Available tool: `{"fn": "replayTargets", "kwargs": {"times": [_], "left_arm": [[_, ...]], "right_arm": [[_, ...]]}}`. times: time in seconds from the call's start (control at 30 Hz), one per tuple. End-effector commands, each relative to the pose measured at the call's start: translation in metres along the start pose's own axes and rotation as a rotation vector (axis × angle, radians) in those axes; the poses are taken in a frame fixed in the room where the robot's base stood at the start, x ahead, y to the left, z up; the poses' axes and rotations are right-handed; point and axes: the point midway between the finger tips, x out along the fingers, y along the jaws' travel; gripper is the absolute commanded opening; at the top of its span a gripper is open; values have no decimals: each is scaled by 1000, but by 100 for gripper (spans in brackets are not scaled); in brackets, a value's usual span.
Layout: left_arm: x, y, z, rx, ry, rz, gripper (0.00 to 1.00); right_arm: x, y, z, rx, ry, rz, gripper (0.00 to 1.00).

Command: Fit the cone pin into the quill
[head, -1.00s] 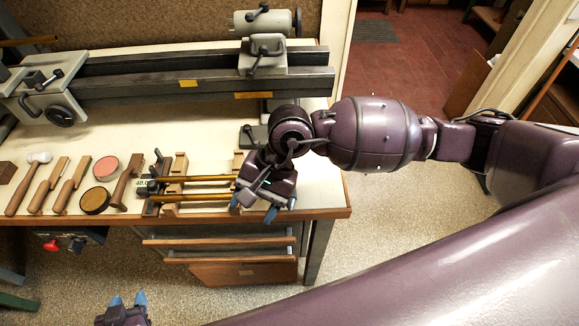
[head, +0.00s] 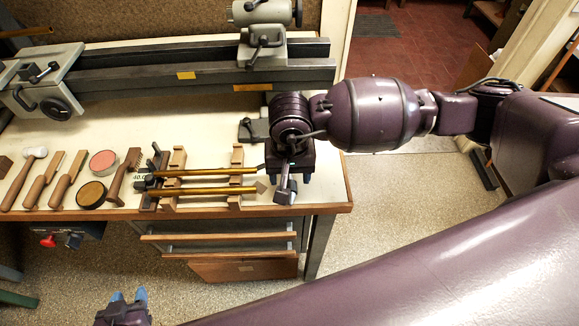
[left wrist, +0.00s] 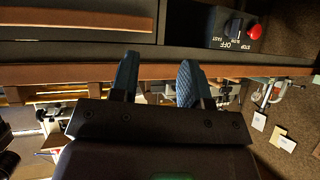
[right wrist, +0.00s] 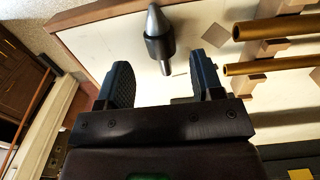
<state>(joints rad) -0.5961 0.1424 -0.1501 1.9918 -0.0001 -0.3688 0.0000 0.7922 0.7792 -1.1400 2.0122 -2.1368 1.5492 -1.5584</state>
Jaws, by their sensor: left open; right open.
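The cone pin (right wrist: 155,32) shows in the right wrist view as a grey pointed cone with a black collar and a thin stem. It lies over the pale bench top, just beyond and between the fingertips of my right gripper (right wrist: 163,80). The quill (head: 231,13) is at the left end of the tailstock. My left gripper (head: 128,298) is open and empty, below the bench front.
Brass tubes (head: 210,190) lie on wooden supports just left of my right gripper. Mallet, files and round tins (head: 92,194) lie further left. The lathe bed (head: 190,75) runs along the back. Bare bench (head: 195,125) lies between bed and tools.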

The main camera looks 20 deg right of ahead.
Motion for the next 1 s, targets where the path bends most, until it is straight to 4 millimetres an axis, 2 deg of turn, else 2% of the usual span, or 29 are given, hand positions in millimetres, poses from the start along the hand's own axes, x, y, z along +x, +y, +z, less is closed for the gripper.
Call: {"fn": "replayTargets", "kwargs": {"times": [0.2,0.5,0.9,1.0], "left_arm": [[7,2,20,0,-18,1,43],[12,4,49,-1,-56,2,43],[15,4,38,1,-32,4,43],[17,5,35,1,-27,5,43]], "right_arm": [[25,0,1,-1,-4,0,61],[49,0,1,0,-4,0,61],[51,0,0,0,-1,-1,61],[51,0,0,0,-1,-1,45]]}}
